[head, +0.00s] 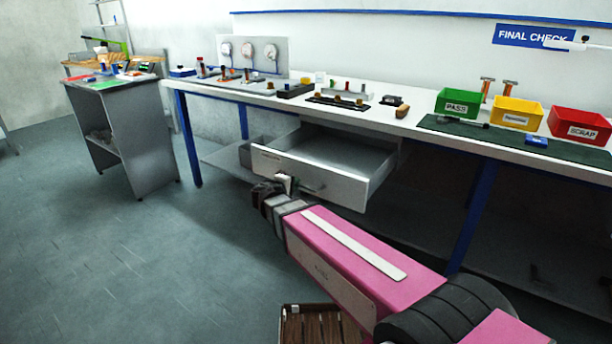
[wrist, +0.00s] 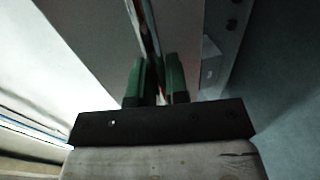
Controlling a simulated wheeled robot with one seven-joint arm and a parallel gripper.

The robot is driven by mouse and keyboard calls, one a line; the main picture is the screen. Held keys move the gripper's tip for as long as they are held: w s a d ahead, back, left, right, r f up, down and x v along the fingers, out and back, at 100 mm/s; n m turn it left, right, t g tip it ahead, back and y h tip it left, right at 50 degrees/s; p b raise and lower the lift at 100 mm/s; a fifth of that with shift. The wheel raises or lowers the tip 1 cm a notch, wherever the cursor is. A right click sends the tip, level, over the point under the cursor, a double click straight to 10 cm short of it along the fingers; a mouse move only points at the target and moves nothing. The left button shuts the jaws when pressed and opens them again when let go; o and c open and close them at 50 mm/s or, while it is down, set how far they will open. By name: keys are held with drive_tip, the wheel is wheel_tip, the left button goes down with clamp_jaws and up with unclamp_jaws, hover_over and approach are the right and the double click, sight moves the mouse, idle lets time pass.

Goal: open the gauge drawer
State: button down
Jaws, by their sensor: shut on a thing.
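The gauge drawer (head: 340,162) is a grey drawer under the white workbench. It stands pulled well out, and its inside looks empty in the head view. Its front (head: 268,160) carries a small label and a bar handle (head: 312,187). My gripper (head: 286,182) is at the drawer front, shut on the handle near its left end. In the wrist view, the green fingers of my gripper (wrist: 158,84) stand close together on either side of the thin handle bar. The exact contact is dark and partly hidden.
The workbench (head: 420,118) carries gauges, small parts and green, yellow and red bins (head: 515,112). Its blue leg (head: 472,215) stands right of the drawer. A grey side cart (head: 125,130) is at left. A slatted wooden crate (head: 310,325) lies on the floor below my arm. Floor at left is clear.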

drive_tip(key=shift+f+v, duration=0.25)
drive_tip(key=shift+v, duration=0.9)
drive_tip(key=shift+f+v, duration=0.25)
drive_tip(key=shift+v, duration=0.9)
drive_tip(key=shift+s, duration=0.1)
drive_tip(key=c, duration=1.1)
unclamp_jaws()
drive_tip(key=shift+c, duration=0.2)
drive_tip(key=v, duration=1.1)
